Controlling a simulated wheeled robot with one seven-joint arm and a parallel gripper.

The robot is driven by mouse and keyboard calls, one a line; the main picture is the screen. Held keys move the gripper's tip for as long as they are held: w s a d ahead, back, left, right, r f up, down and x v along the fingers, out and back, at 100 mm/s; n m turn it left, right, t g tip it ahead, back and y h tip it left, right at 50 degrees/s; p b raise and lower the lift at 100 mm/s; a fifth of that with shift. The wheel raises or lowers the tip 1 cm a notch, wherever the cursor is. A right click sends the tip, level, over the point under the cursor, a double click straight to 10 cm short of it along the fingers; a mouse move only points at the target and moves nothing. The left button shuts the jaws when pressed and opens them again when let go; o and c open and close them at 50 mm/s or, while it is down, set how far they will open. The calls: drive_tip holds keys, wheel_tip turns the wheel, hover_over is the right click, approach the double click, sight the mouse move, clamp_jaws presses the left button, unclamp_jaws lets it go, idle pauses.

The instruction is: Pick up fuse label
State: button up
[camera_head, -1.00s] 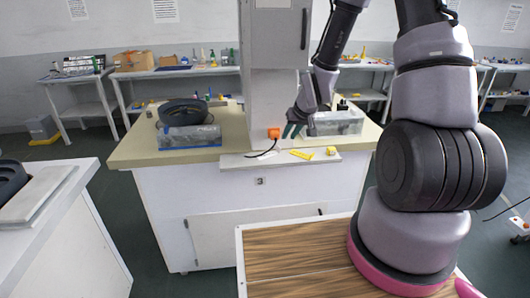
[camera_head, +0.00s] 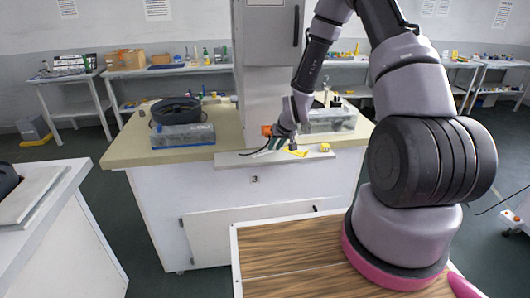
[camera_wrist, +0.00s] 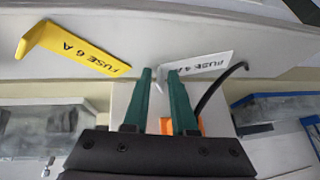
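A white label reading "FUSE 4 A" (camera_wrist: 205,66) lies at the right of my fingertips in the wrist view. Its bent near end shows at the gap between the fingers; I cannot tell whether they touch it. A yellow label reading "FUSE 6 A" (camera_wrist: 75,50) is to the left, apart from the fingers. The yellow label also shows on the ledge in the head view (camera_head: 297,153). My gripper (camera_wrist: 162,72) has two green fingers with a narrow gap between them. In the head view my gripper (camera_head: 272,148) is low over the ledge, beside the yellow label.
The narrow ledge (camera_head: 235,160) runs along the cabinet front. An orange part (camera_head: 266,130) with a black cable (camera_wrist: 212,92) is close to my fingers. A clear bin (camera_head: 330,121) and a grey box (camera_head: 183,136) stand behind.

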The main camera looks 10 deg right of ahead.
clamp_jaws()
idle(0.4)
